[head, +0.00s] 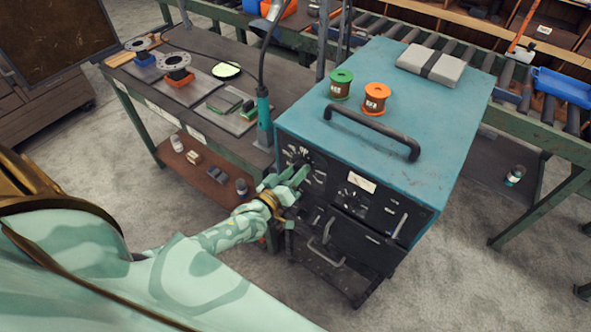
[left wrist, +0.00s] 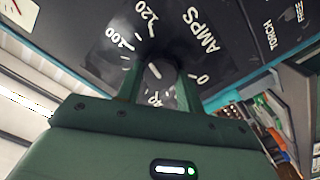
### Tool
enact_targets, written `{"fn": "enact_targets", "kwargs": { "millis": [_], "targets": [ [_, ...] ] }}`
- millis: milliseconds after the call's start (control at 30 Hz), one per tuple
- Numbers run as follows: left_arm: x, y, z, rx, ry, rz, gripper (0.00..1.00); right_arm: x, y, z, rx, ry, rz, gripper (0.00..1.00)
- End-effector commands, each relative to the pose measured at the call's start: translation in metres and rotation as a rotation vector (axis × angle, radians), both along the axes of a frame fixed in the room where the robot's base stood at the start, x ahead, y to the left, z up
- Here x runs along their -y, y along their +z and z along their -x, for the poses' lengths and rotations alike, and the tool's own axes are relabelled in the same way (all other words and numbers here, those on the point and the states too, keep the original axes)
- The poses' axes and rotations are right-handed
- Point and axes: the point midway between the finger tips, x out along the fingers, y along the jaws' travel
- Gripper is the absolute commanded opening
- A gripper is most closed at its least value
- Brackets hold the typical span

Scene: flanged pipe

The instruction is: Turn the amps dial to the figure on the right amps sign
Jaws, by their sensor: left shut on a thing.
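The welding machine (head: 440,95) is a teal box with a black front panel. In the left wrist view, the amps dial (left wrist: 158,74) is a dark knob with a white line that slants to the upper left. Figures 100, 120 and 0 and the word AMPS show around it; the lower figures are partly hidden. My left gripper (head: 298,174) is at the panel's upper left, its fingers (left wrist: 157,80) closed on either side of the knob. The exact reading is unclear. I cannot make out an amps sign with a readable figure. My right gripper is out of view.
A green spool (head: 341,84), an orange spool (head: 376,97) and a grey case (head: 431,64) stand on the machine. A black handle (head: 372,131) arches over its top. A workbench (head: 205,65) with flanged parts stands at left, and a roller conveyor (head: 510,95) runs behind.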

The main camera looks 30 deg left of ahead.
Motion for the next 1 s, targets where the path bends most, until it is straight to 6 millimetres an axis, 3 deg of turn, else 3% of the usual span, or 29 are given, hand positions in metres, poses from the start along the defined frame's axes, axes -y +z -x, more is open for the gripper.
{"fn": "enact_targets", "kwargs": {
  "millis": [433, 1000],
  "targets": [
    [0.0011, -0.0016, 0.0011, 0.017, -0.002, -0.282, 0.14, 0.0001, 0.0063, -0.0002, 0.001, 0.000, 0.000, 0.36],
    [0.0012, -0.0023, 0.0013, 0.021, -0.001, -0.349, 0.14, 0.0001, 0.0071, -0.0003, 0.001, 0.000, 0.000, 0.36]
  ]
}}
